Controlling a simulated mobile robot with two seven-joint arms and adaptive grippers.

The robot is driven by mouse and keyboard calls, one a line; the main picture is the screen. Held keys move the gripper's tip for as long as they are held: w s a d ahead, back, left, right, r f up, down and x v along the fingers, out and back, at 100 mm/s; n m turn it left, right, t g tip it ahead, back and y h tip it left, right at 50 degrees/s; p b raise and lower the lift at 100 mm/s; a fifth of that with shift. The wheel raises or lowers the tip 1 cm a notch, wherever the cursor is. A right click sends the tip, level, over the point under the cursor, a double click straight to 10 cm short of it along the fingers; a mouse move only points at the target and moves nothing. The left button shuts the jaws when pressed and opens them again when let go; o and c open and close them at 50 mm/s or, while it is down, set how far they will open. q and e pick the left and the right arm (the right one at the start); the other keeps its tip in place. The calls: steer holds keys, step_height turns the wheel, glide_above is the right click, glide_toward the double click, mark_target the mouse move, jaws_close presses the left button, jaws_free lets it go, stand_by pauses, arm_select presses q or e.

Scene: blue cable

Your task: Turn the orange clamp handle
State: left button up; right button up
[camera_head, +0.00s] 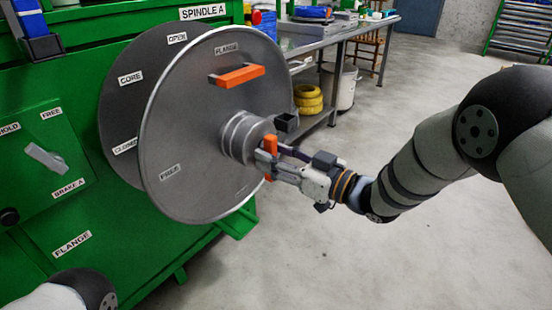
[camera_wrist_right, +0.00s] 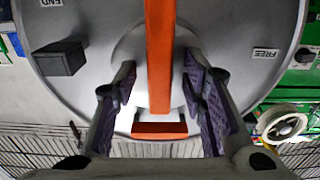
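The orange clamp handle (camera_head: 271,144) is at the hub (camera_head: 240,138) on the front of the large grey flange disc (camera_head: 190,120). In the right wrist view the handle (camera_wrist_right: 160,60) is an upright orange bar, with a short orange crosspiece (camera_wrist_right: 160,130) below it. My right gripper (camera_head: 273,160) is at the hub and partly covers the handle. In the right wrist view its fingers (camera_wrist_right: 160,82) stand open on either side of the bar, with a visible gap on both sides. My left gripper is out of view; only part of my left arm shows at bottom left.
A second orange handle (camera_head: 237,76) is on the disc near the FLANGE label. The green machine (camera_head: 60,130) has a grey brake lever (camera_head: 47,157) at left. A workbench (camera_head: 330,32) with yellow coils (camera_head: 308,99) below stands behind. The floor at right is clear.

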jaws_close()
steer(key=shift+m, duration=0.3)
steer(key=m+p, duration=0.1)
steer(key=m, duration=0.4)
steer(key=m+p, duration=0.1)
steer(key=m, duration=0.5)
steer(key=s+r+m+p, duration=0.1)
steer(key=m, duration=0.5)
steer(key=shift+a, duration=0.4)
steer(key=shift+m, duration=0.3)
jaws_free()
steer(key=shift+d, duration=0.1)
